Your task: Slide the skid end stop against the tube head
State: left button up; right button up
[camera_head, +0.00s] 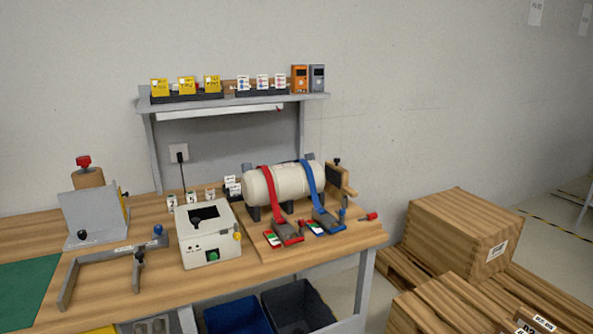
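A cream tube (288,183) lies on its side on a wooden skid (262,233) at the right part of the bench. A red strap (268,185) and a blue strap (313,182) run over it, each down to a buckle at the front. A brown wooden end stop (335,176) with a dark knob stands at the tube's right head. From this angle I cannot tell whether it touches the head. A small red-handled part (368,217) lies at the skid's right end. Neither of my grippers is in view.
A white box with a green button (207,235) stands left of the skid. A grey angled frame (110,257) and a grey bracket (95,217) are farther left. A shelf (235,104) with boxes is behind. Wooden crates (458,232) stand at the right.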

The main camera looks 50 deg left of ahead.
aim_at(336, 184)
jog(key=u, duration=1.4)
jog(key=i+l, duration=0.15)
jog(key=l, duration=0.2)
jog(key=i+l+z, duration=0.1)
jog(key=l, duration=0.3)
jog(key=i+l, duration=0.25)
jog(key=l+z, duration=0.05)
jog(key=l, duration=0.05)
